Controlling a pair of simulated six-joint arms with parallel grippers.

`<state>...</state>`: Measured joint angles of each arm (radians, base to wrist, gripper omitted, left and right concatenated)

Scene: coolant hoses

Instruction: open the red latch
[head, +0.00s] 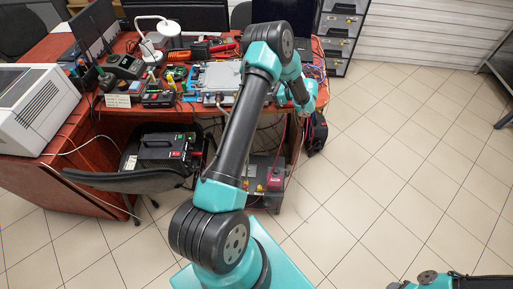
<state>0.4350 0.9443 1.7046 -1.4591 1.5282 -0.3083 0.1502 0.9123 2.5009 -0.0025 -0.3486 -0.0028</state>
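I cannot pick out a red latch for certain. A grey box (262,200) stands low beside the desk, partly behind my central arm. It carries a small red block (276,178) and yellow fittings, and thin red lines rise from it; whether the red block is a latch I cannot tell. My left arm rises from the bottom centre, and its wrist is bent down over the desk's right end, above and to the right of the box. Its fingers do not show. My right arm shows only in part at the bottom right corner, without its gripper.
A red-brown desk (100,125) crowded with tools, chargers and cables fills the upper left. A white printer (35,105) stands at its left end. A dark chair (130,180) and a black case (165,150) are in front. Tiled floor at right is clear.

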